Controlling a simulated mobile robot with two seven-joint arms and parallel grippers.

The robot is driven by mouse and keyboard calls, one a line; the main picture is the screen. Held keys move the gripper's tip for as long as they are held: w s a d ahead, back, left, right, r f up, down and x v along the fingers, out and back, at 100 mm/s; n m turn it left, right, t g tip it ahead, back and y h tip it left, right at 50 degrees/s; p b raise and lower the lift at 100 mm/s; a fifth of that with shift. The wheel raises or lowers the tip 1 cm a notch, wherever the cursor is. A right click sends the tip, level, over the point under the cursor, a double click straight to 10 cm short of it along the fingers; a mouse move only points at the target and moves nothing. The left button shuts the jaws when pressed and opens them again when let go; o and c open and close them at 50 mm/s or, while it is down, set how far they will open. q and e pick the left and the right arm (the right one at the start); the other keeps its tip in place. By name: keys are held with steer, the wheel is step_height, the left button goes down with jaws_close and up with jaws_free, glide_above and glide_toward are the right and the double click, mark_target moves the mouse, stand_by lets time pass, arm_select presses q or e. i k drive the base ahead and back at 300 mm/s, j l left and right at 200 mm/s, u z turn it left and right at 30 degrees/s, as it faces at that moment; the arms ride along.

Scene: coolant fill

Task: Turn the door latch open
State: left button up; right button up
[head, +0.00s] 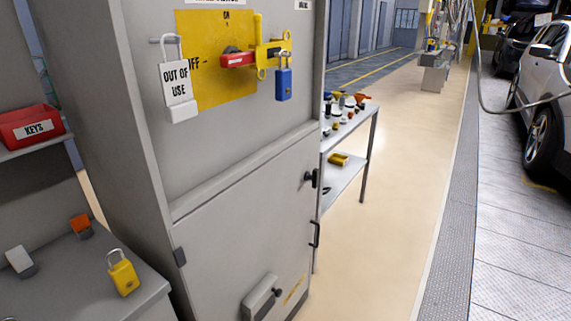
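The grey cabinet (240,215) stands in the middle of the head view, with a lower door that looks closed. The small black door latch (311,179) sits near the right edge of this door, just below the ledge. Its exact turn position is too small to tell. A dark pull handle (315,234) is below it on the same edge. Neither of my grippers is in view, and nothing touches the latch.
Above are a red switch handle (238,60), a blue padlock (284,84) and an "OUT OF USE" padlock (177,88). A yellow padlock (123,272) sits on a grey bench at left, below a red KEYS box (31,127). A tool table (350,125) stands behind the cabinet's right side.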

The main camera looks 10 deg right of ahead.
mark_target(315, 177)
steer(key=i+l+u, duration=0.15)
steer(key=l, duration=0.6)
steer(key=i+l+u, duration=0.15)
steer(key=l, duration=0.6)
steer(key=l+u, duration=0.15)
steer(key=l, duration=0.6)
steer(key=i, duration=0.05)
